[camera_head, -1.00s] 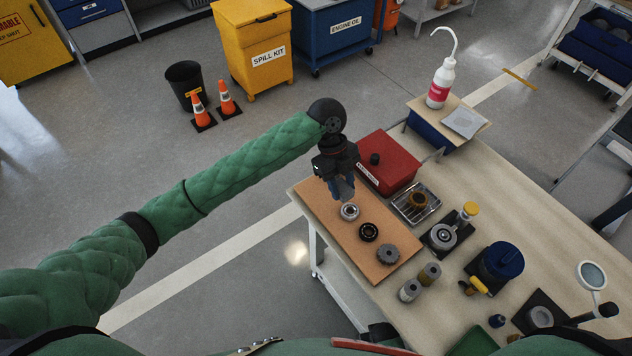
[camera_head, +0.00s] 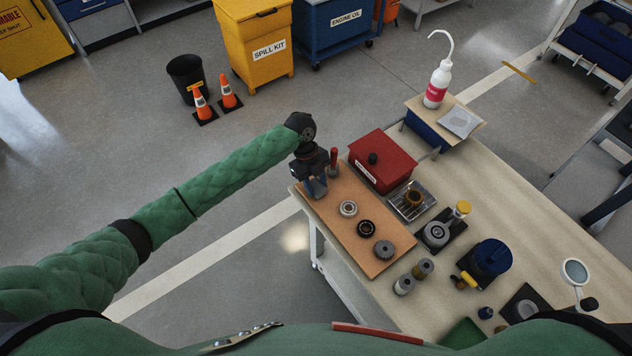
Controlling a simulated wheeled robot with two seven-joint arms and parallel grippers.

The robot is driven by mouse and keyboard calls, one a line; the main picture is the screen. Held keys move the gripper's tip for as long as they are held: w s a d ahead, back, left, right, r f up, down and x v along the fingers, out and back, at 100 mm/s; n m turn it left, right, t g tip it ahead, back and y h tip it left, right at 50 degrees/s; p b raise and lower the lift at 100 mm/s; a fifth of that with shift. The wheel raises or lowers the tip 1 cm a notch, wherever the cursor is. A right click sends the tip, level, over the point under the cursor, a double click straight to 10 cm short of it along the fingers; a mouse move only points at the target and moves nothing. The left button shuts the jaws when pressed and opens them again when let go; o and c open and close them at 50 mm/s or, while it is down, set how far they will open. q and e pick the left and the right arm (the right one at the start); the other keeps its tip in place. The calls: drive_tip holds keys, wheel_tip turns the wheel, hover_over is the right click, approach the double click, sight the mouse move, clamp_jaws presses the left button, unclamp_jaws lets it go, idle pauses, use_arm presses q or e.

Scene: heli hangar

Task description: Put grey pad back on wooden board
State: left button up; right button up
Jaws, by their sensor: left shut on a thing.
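My left gripper (camera_head: 318,190) points down over the far left end of the brown wooden board (camera_head: 340,229). It is shut on a small flat grey piece, the grey pad (camera_head: 319,187), which is partly hidden by the fingers. The pad is at or just above the board; I cannot tell whether it touches. On the board lie a silver bearing ring (camera_head: 348,208), a black ring (camera_head: 366,228) and a dark grey disc (camera_head: 384,250) in a row. My right gripper is not in view.
A red-handled tool (camera_head: 334,160) stands close beside the gripper. A red box (camera_head: 383,160) and a wire tray (camera_head: 411,201) stand beyond the board. A raised shelf holds a white bottle (camera_head: 437,85) and a grey sheet (camera_head: 459,121). Two cylinders (camera_head: 404,285) are near the front.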

use_arm(q)
drive_tip(key=shift+f, duration=0.3)
drive_tip(key=shift+f, duration=0.1)
drive_tip(key=shift+f, duration=0.1)
drive_tip(key=o, duration=0.9)
